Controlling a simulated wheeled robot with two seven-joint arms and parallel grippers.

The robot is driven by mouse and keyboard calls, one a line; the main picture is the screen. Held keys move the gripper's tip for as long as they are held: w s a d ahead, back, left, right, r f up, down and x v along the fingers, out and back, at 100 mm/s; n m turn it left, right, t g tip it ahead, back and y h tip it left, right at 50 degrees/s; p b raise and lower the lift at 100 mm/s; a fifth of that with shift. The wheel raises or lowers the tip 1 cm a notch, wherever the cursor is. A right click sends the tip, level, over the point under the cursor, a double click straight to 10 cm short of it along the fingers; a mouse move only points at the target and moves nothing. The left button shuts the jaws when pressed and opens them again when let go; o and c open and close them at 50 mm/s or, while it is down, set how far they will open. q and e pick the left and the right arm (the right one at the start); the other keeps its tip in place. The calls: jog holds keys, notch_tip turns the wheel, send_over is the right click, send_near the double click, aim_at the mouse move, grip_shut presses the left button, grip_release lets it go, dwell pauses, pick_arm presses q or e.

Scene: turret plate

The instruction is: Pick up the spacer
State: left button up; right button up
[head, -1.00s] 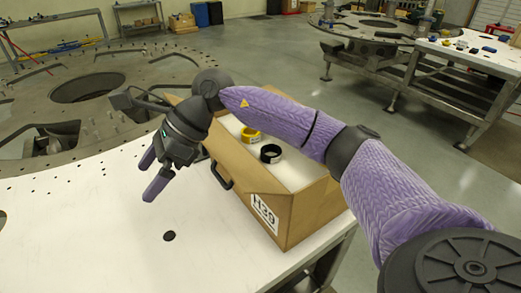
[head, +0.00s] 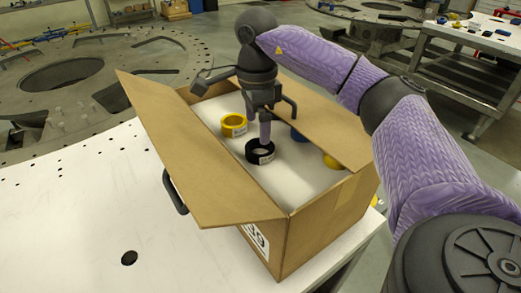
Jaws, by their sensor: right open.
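An open cardboard box (head: 262,262) holds several ring-shaped parts on a white bed. A black ring (head: 260,151) with a white label lies near the middle, and a yellow ring (head: 234,125) with a label lies left of it. The frames do not show which ring is the spacer. The other finger is partly hidden beyond. My left gripper is not in view.
A blue part (head: 298,135) and a yellow part (head: 332,162) lie partly under the right box flap (head: 320,125). The left flap (head: 190,150) stands out toward the white table (head: 70,225). The table has free room at left.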

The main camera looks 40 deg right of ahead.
aim_at(266, 158)
jog(key=f, duration=0.5)
jog(key=shift+s+d+f, duration=0.15)
jog(key=shift+s+d, duration=0.2)
jog(key=shift+d, duration=0.05)
jog(key=c, duration=1)
